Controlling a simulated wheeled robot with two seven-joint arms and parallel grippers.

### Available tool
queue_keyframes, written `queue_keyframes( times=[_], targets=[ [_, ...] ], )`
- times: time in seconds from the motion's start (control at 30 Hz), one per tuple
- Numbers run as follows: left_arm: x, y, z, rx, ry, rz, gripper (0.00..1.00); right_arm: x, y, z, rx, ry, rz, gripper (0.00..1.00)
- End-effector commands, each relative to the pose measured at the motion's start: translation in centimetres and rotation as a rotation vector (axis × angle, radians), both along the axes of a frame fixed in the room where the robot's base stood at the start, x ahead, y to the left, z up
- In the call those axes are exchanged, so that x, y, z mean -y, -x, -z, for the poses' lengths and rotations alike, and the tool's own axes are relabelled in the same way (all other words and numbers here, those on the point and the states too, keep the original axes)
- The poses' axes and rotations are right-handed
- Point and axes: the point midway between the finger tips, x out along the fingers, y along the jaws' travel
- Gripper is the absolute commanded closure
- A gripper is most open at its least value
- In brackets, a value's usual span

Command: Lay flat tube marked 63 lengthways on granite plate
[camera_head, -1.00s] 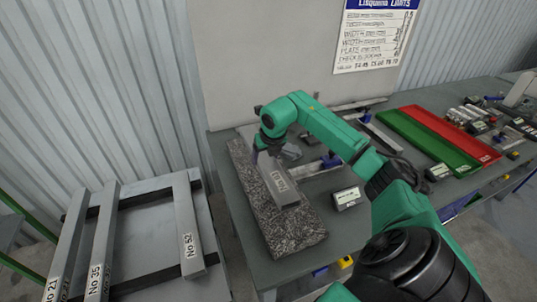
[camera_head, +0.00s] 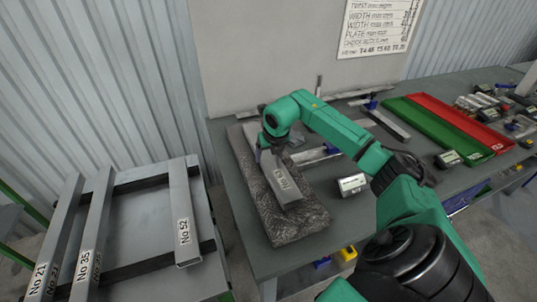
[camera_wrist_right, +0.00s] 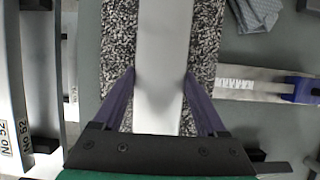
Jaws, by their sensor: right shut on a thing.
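The grey tube with a white label (camera_head: 284,184), whose lettering I can hardly read, lies lengthways along the speckled granite plate (camera_head: 290,229). In the right wrist view the pale tube (camera_wrist_right: 160,60) runs between the jaws over the granite (camera_wrist_right: 118,35). My right gripper (camera_wrist_right: 158,84) is shut on the tube, one purple finger on each side. In the head view this gripper (camera_head: 270,147) is at the tube's far part. I cannot tell whether the tube's underside fully touches the plate. My left gripper is not in view.
Tubes marked No 52 (camera_head: 183,215), No 35 and No 21 lie on a rack at left. A small display box (camera_head: 352,185) stands right of the plate. A caliper-like tool (camera_wrist_right: 240,85) lies close beside it. Green (camera_head: 430,132) and red trays are farther right.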

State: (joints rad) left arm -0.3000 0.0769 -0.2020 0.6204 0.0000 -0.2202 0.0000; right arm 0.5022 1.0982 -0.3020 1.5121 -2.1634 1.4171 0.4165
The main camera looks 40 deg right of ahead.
Motion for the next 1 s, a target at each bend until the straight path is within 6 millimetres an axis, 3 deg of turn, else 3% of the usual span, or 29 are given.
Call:
queue_keyframes(
  times=[0.53,0.57,0.6,0.87,1.0],
  targets=[
    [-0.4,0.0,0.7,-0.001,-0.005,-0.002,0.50,0.0,-0.1,0.6,0.003,-0.001,-0.001,1.00],
    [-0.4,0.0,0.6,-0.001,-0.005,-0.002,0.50,0.0,-0.1,0.5,0.004,0.000,-0.001,0.14],
    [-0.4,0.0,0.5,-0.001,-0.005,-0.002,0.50,0.0,-0.1,0.5,0.003,-0.001,-0.001,0.00],
    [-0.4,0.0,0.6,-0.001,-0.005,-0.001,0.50,0.0,0.1,0.6,-0.001,0.000,-0.001,0.00],
    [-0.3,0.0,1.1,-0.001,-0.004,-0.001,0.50,-0.1,0.4,-0.4,0.003,0.002,-0.002,0.00]
  ],
)
